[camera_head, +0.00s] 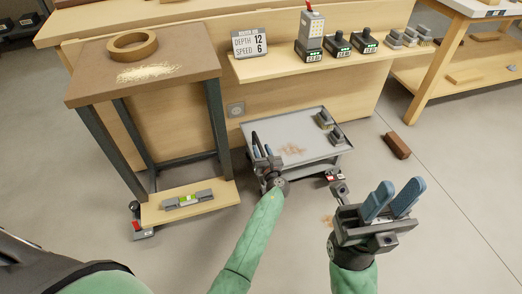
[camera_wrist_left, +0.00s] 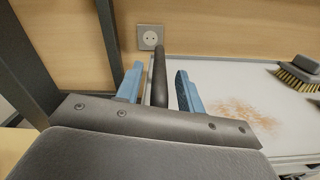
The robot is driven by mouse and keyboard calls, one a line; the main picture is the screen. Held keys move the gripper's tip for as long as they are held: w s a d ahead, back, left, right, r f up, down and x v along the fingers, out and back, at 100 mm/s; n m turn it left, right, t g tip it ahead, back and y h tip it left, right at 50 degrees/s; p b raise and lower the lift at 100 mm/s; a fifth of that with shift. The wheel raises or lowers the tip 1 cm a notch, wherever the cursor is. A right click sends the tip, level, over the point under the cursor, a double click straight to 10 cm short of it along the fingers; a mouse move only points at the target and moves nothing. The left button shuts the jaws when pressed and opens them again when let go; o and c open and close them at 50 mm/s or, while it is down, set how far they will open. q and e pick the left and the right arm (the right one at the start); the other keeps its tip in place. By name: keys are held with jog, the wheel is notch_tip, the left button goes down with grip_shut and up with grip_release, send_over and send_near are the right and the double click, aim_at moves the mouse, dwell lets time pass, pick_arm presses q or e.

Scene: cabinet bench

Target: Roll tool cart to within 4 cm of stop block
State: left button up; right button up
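The tool cart (camera_head: 290,130), with a grey tray top, stands on the floor in front of the bench. The stop block (camera_head: 397,145), a reddish-brown brick shape, lies on the floor to the right of the cart, with a clear gap between them. My left gripper (camera_head: 263,151) is at the cart's near left corner. In the left wrist view its blue fingers (camera_wrist_left: 158,88) stand on either side of the dark upright handle (camera_wrist_left: 159,75), with a narrow gap on each side. My right gripper (camera_head: 393,198) is raised in front of the cart, its blue fingers apart and empty.
Brushes (camera_head: 325,119) and brown dust lie on the cart tray. A small table (camera_head: 145,82) with a tape ring (camera_head: 132,45) stands left. A shelf with a display sign (camera_head: 250,42) and tools is behind. Floor between cart and block looks clear.

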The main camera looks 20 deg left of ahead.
pick_arm(q)
jog(key=shift+w+a, duration=0.35)
jog(key=shift+w, duration=0.1)
grip_shut()
